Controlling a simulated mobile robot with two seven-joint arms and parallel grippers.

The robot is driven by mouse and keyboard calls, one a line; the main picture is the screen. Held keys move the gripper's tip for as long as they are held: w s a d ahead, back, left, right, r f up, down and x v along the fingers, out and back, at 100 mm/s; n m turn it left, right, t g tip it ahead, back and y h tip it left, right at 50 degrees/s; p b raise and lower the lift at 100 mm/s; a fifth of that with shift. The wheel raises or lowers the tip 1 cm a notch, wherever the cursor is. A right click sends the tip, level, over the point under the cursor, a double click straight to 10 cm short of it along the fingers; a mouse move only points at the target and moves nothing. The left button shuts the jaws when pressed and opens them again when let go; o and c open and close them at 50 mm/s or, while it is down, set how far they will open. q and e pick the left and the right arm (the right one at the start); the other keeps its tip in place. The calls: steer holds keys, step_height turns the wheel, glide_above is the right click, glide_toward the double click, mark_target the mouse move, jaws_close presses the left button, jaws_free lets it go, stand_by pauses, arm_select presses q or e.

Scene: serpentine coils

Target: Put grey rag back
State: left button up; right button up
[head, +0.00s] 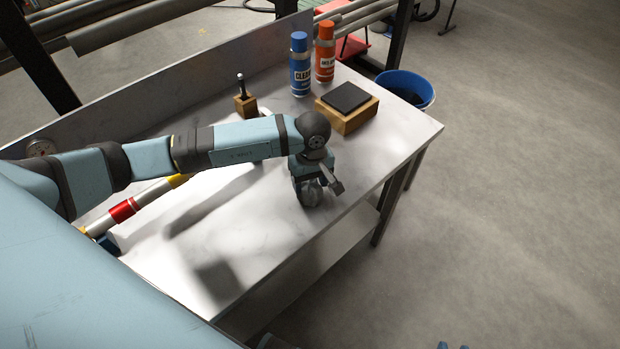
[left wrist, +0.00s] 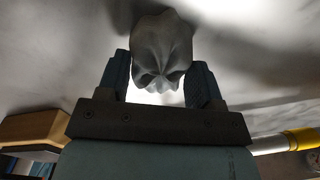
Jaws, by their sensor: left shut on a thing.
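The grey rag (left wrist: 162,50) is a crumpled bundle between the two fingers of my left gripper (left wrist: 160,78) in the left wrist view. In the head view the rag (head: 309,192) shows partly below the left gripper (head: 312,178), low over the right front part of the metal table (head: 225,265). The left gripper is shut on the rag. I cannot tell whether the rag touches the tabletop. At the bottom edge of the head view, small blue parts show, too little to tell the right gripper.
A wooden block with a dark pad (head: 346,112) stands behind the gripper. Blue (head: 300,65) and orange (head: 325,52) spray cans stand at the back. A small wooden holder (head: 245,100) and a striped tube (head: 130,207) are left. A blue bucket (head: 408,88) is beyond the table. The table's front is clear.

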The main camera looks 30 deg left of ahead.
arm_select(q)
steer(key=shift+f, duration=0.1)
steer(key=o, duration=1.1)
steer(key=shift+c, duration=0.2)
step_height(320, 180, up, 12)
steer(key=b, duration=0.2)
steer(key=shift+w, duration=0.35)
